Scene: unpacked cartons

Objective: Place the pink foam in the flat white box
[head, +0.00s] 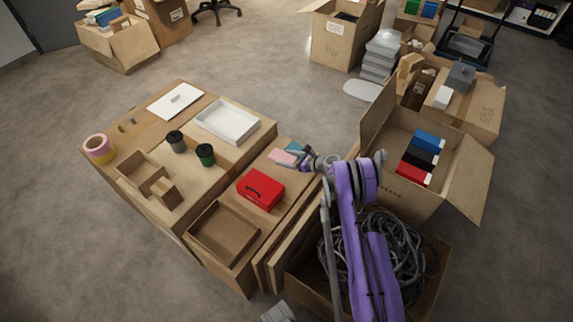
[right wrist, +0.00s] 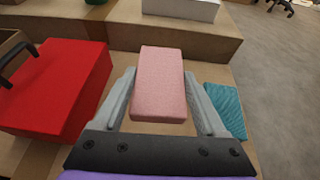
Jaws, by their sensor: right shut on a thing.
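The pink foam (right wrist: 159,85) is a soft-looking rectangular block between the fingers of my right gripper (right wrist: 160,105) in the right wrist view. The gripper is shut on it. In the head view the right gripper (head: 297,158) and the pink foam (head: 282,157) are over the right part of the carton top, beside a teal block (head: 294,146). I cannot tell whether the foam touches the carton. The flat white box (head: 227,122) lies open and empty on the cartons, left of and beyond the gripper. My left gripper does not show.
A red case (head: 260,190) with a black handle stands near the gripper. An open carton (head: 428,123) with coloured boxes and a carton of cables (head: 437,268) are to the right.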

